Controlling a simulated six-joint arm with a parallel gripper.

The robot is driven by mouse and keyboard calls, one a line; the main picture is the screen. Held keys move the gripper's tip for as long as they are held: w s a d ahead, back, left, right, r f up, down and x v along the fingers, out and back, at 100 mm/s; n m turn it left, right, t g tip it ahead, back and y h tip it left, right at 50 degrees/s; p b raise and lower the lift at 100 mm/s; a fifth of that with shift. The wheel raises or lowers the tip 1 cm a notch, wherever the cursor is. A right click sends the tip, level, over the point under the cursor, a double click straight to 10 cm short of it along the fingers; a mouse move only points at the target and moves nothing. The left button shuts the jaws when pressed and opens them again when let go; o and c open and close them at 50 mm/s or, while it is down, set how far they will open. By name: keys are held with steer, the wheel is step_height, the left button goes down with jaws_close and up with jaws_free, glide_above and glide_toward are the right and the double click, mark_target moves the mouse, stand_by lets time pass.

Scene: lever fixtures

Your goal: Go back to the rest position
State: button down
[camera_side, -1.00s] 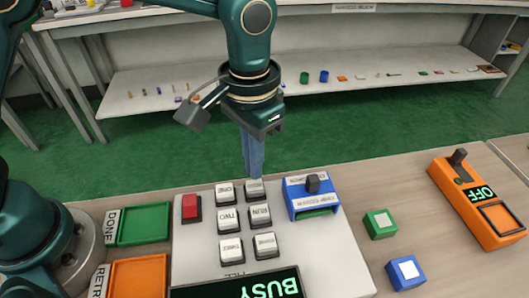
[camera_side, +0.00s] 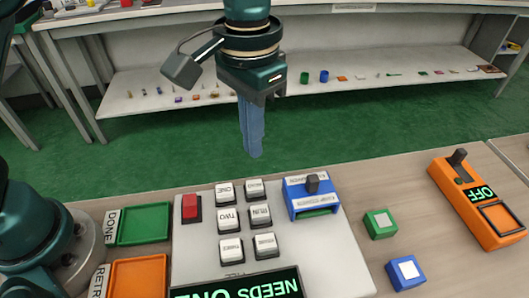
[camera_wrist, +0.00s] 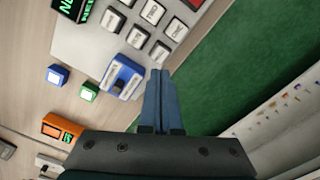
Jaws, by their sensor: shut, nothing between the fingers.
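My gripper (camera_side: 256,156) is shut and empty. In the side view its blue fingers hang in the air above the far edge of the table, clear of the button panel (camera_side: 335,262). In the wrist view the shut fingers (camera_wrist: 158,75) point toward the panel's edge. The panel carries a red button (camera_side: 191,207), several white buttons, including RUN (camera_side: 259,215), and a display (camera_side: 240,288) that reads NEEDS ONE.
A blue fixture with a dark lever (camera_side: 312,184) stands at the panel's right. Green (camera_side: 379,223) and blue (camera_side: 405,272) blocks and an orange switch box (camera_side: 478,200) showing OFF lie farther right. Green (camera_side: 144,225) and orange (camera_side: 138,277) trays sit left.

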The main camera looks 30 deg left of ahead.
steer(key=s+a+r+n+t, duration=0.3)
steer(key=a+r, duration=0.6)
steer(key=a, duration=0.1)
steer(key=s+a+f+t, duration=0.2)
steer(key=s+a+f, duration=0.3)
steer(key=s, duration=0.3)
steer(key=shift+s+a+f+t, duration=0.2)
steer(key=shift+a+f+t, duration=0.1)
steer(key=shift+f, duration=0.6)
